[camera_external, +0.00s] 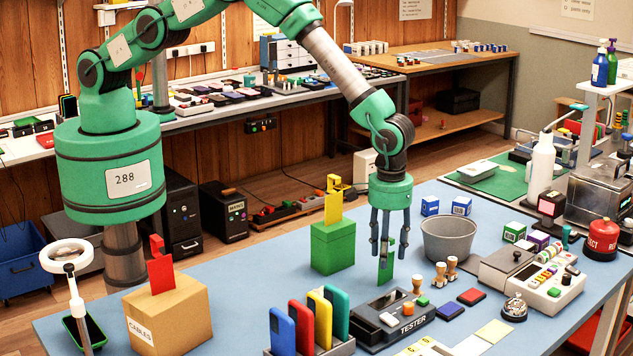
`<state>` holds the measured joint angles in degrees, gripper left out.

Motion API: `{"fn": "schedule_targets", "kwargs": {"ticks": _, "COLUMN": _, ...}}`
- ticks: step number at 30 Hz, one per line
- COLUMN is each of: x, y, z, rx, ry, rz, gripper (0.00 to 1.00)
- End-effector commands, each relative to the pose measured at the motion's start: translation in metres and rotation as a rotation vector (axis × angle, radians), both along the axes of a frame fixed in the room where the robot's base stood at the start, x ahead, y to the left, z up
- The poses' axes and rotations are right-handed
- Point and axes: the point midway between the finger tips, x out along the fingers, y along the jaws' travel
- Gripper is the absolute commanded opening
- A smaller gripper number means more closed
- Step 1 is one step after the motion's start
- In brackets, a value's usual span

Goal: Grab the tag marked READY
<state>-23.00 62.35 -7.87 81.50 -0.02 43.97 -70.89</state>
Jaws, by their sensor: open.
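Three upright tags stand around the blue table, and I cannot read a word on any of them. A green tag (387,268) stands at the back of the dark tester (408,313). A yellow tag (333,207) stands on a green box (332,250). A red tag (160,272) stands on a cardboard box (180,318) marked CABLES. My gripper (383,246) points straight down with its fingers apart at the top of the green tag. The fingers partly cover the tag, and I cannot tell whether they touch it.
A rack (310,350) of coloured phones stands in front, left of the tester. A grey bin (447,240) stands right of my gripper. Wooden stamps (451,270), a bell (514,308) and a payment terminal (530,280) lie further right. Table surface (255,275) between the boxes is clear.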

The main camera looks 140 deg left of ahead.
Motion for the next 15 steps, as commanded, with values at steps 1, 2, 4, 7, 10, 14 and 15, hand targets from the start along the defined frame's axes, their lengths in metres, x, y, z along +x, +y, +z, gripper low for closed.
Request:
{"fn": "schedule_targets", "kwargs": {"ticks": 1, "x": 0.0000, "y": 0.0000, "z": 0.0001, "rx": 0.000, "ry": 0.000, "rz": 0.000, "gripper": 0.45}}
{"fn": "schedule_targets", "kwargs": {"ticks": 2, "x": 0.0000, "y": 0.0000, "z": 0.0000, "rx": 0.000, "ry": 0.000, "rz": 0.000, "gripper": 0.41}}
{"fn": "schedule_targets", "kwargs": {"ticks": 4, "x": 0.0000, "y": 0.0000, "z": 0.0000, "rx": 0.000, "ry": 0.000, "rz": 0.000, "gripper": 0.27}}
{"fn": "schedule_targets", "kwargs": {"ticks": 7, "x": 0.0000, "y": 0.0000, "z": 0.0000, "rx": 0.000, "ry": 0.000, "rz": 0.000, "gripper": 0.08}}
{"fn": "schedule_targets", "kwargs": {"ticks": 10, "x": 0.0000, "y": 0.0000, "z": 0.0000, "rx": 0.000, "ry": 0.000, "rz": 0.000, "gripper": 0.07}}
{"fn": "schedule_targets", "kwargs": {"ticks": 14, "x": -0.0001, "y": 0.0000, "z": 0.0000, "rx": 0.000, "ry": 0.000, "rz": 0.000, "gripper": 0.07}}
{"fn": "schedule_targets", "kwargs": {"ticks": 15, "x": -0.0001, "y": 0.0000, "z": -0.0001, "rx": 0.000, "ry": 0.000, "rz": 0.000, "gripper": 0.07}}
